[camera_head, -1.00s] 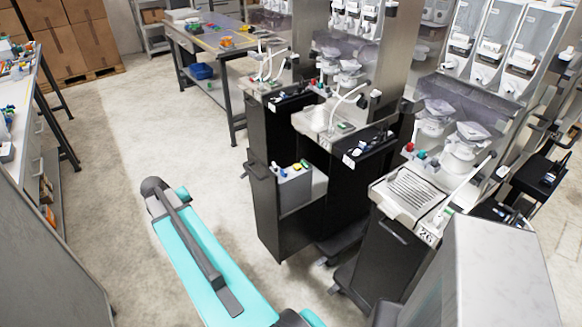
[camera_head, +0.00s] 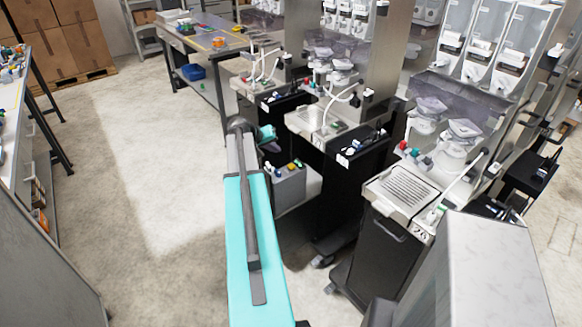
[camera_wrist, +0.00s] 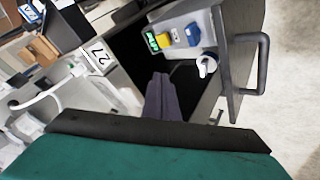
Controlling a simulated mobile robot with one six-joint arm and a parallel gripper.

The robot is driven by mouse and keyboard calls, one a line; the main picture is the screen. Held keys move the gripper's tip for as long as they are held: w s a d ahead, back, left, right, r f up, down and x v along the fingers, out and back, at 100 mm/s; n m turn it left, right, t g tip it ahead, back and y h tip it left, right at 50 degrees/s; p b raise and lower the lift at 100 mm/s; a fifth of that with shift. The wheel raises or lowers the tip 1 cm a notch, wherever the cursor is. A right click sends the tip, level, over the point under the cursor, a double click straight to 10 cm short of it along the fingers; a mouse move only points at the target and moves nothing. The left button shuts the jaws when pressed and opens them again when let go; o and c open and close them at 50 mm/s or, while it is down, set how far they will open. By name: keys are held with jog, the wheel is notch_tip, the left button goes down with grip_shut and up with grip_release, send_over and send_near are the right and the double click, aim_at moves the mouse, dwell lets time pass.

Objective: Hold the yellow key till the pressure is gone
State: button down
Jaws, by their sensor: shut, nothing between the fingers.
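The yellow key (camera_wrist: 164,40) sits on a light grey box (camera_wrist: 182,22), between a green lit piece (camera_wrist: 151,42) and a blue key (camera_wrist: 193,34). In the head view the yellow key (camera_head: 291,167) is small, on top of the grey box (camera_head: 289,188) in an open black drawer unit. My gripper (camera_wrist: 164,82) is shut and empty, apart from the box, with its dark fingertips pointing toward the keys. In the head view my gripper (camera_head: 270,147) is left of and above the box. A round white piece (camera_wrist: 206,66) on the box may be a gauge; its reading is too small to tell.
A black cart's handle (camera_wrist: 262,62) sticks out beside the box in the wrist view. Dispenser stations with a metal drip tray (camera_head: 402,190) stand to the right. A workbench (camera_head: 205,42) stands behind. Bare floor (camera_head: 140,170) is free to the left.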

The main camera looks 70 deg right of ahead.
notch_tip(320, 180, up, 2)
send_over(289, 167)
jog(key=shift+s+m+g, duration=0.1)
jog(key=shift+m+g, duration=0.2)
jog(key=shift+m, duration=0.1)
jog(key=shift+f+b, duration=1.3)
jog(key=shift+f, duration=2.25)
jog(key=shift+f+b, duration=0.55)
jog(key=shift+f, duration=0.25)
jog(key=shift+a+f+b, duration=0.1)
jog(key=shift+f+b, duration=0.9)
dwell(1.8)
